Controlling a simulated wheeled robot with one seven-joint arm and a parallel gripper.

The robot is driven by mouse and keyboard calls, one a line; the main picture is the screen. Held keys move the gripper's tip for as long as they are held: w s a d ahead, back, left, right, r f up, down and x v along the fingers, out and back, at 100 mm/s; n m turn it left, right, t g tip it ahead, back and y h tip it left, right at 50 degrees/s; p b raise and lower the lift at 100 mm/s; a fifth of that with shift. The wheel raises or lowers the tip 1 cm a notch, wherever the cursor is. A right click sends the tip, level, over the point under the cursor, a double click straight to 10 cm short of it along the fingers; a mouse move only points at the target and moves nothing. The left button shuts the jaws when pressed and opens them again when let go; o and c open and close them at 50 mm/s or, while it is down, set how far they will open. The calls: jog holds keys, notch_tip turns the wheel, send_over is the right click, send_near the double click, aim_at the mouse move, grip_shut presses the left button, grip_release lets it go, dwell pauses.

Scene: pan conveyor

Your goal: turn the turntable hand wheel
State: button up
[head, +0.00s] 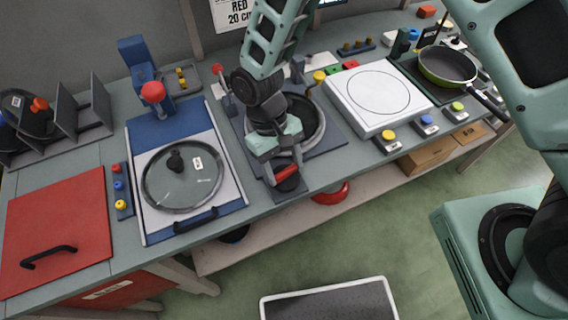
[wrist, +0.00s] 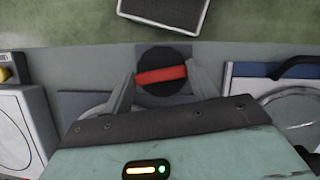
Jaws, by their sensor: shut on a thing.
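The hand wheel is a black disc (wrist: 167,56) with a red bar (wrist: 161,75) across it. In the head view the wheel (head: 288,184) sits at the front edge of the bench, on a grey plate in front of the turntable, partly covered by my gripper. The turntable (head: 318,125) is a dark round dish in a grey square base, largely hidden behind my arm. My gripper (head: 284,170) points down over the wheel. In the wrist view its two fingers (wrist: 162,74) stand at the two ends of the red bar and are shut on it.
To the left is a blue-framed station with a glass lid (head: 182,178) and a red-knobbed lever (head: 153,92). A white plate with a circle (head: 378,97) stands to the right, with a green pan (head: 447,66) beyond. A dark mat (head: 330,300) lies on the clear floor.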

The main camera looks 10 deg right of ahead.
dwell(0.3)
jog(key=o, duration=1)
jog(key=b+v, duration=0.3)
jog(key=v, duration=1.4)
jog(key=shift+r, duration=0.2)
notch_tip(320, 180, up, 5)
jog(key=n+t+y, duration=0.1)
jog(key=t+y, duration=0.1)
send_over(294, 186)
jog(key=s+d+f+n+t, duration=0.1)
jog(key=s+d+t, duration=0.1)
jog(key=s+d, duration=0.4)
jog(key=shift+s+d+y, duration=0.35)
jog(key=shift+s+y, duration=0.05)
jog(key=shift+s, duration=0.85)
